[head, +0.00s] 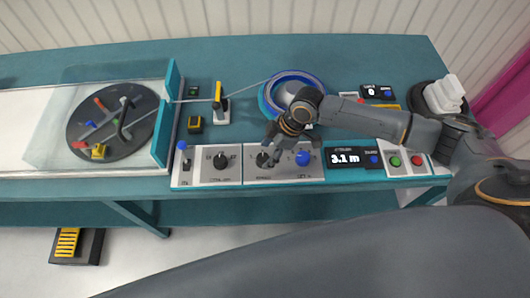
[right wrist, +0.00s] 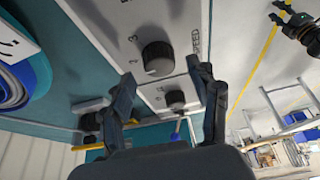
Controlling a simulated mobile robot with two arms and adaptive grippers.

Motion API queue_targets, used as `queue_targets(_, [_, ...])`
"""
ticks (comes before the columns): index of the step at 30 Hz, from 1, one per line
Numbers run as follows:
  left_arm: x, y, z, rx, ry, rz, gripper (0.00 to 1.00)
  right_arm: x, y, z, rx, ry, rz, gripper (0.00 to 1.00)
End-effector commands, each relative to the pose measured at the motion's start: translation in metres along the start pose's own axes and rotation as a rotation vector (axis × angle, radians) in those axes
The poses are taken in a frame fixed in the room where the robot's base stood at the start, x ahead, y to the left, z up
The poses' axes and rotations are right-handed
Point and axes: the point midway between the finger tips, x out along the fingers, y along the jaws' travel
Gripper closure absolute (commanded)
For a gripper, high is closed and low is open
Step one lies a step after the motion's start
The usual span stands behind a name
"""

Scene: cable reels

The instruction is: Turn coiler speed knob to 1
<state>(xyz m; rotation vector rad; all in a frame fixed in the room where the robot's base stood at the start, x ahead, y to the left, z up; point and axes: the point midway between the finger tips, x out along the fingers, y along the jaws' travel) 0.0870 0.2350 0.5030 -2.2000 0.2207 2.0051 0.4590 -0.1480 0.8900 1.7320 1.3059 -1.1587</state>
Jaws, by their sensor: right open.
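The coiler speed knob (head: 263,160) is a black round knob on the white control panel at the bench's front edge, partly beside my fingers in the head view. In the right wrist view the knob (right wrist: 157,58) stands between numerals and a SPEED label. I cannot tell clearly which numeral it points to. My right gripper (head: 280,146) is above the panel, close to the knob. In the right wrist view the right gripper's fingers (right wrist: 162,78) are spread with nothing between them, apart from the knob. What looks like my left gripper (right wrist: 299,26) is small at the upper right edge.
A second black knob (head: 220,161) is on the panel to the left, and a blue knob (head: 302,158) to the right. Beyond are a display (head: 346,159), green and red buttons (head: 395,161), a blue-rimmed reel (head: 268,101), and a covered turntable (head: 85,135).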

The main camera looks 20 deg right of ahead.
Motion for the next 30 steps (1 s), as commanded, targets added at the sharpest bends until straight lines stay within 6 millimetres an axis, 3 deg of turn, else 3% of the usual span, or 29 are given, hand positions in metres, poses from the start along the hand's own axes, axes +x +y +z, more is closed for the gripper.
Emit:
queue_targets(6, [-0.004,0.0,0.0,0.0,0.0,0.001,0.6,0.021,0.0,-0.001,0.001,0.001,0.0,0.39])
queue_targets(16, [-0.004,0.001,0.0,0.0,-0.001,0.001,0.6,0.024,0.0,0.0,0.001,0.0,0.001,0.39])
queue_targets(24, [-0.004,0.001,0.0,0.0,-0.001,0.001,0.6,0.024,0.0,0.0,0.001,0.0,0.0,0.94])
queue_targets(30, [-0.003,0.001,0.0,0.0,-0.001,0.001,0.6,0.024,0.0,0.0,-0.006,0.0,-0.003,0.94])
